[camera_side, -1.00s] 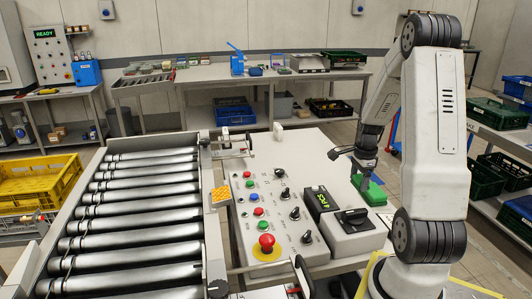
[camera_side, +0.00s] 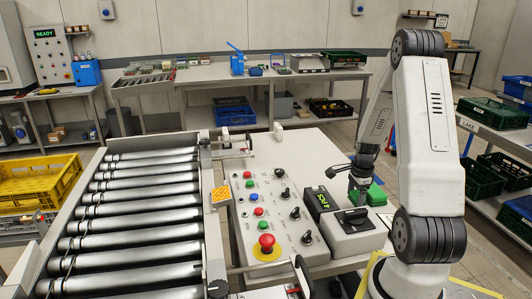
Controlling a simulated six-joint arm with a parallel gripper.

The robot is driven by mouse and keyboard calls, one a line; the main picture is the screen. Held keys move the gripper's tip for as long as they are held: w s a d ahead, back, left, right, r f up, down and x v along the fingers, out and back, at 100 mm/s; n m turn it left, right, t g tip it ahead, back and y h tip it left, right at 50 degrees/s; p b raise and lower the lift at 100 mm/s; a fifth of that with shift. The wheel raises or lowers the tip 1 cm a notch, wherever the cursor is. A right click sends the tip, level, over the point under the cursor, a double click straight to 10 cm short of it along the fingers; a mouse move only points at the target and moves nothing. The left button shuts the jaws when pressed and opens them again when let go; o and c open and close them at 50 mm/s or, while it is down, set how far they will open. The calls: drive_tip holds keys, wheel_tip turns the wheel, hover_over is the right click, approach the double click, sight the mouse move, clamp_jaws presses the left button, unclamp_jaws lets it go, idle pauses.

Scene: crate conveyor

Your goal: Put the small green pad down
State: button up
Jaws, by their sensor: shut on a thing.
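Green shows just right of and behind my gripper (camera_side: 358,197), at the right back edge of the control panel. I take it for the small green pad (camera_side: 376,194); part of it is hidden behind the fingers. The fingertips are small and dark here, so I cannot tell whether the pad touches the surface below.
Dark green crates (camera_side: 492,112) stand on the right shelf.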

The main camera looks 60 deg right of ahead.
sight(357, 194)
drive_tip(key=shift+f, duration=0.95)
drive_tip(key=shift+f, duration=0.15)
drive_tip(key=o, duration=1)
drive_tip(key=shift+o, duration=0.2)
drive_tip(key=shift+r, duration=0.2)
drive_tip(key=shift+s+r, duration=0.2)
drive_tip(key=shift+r, duration=5.75)
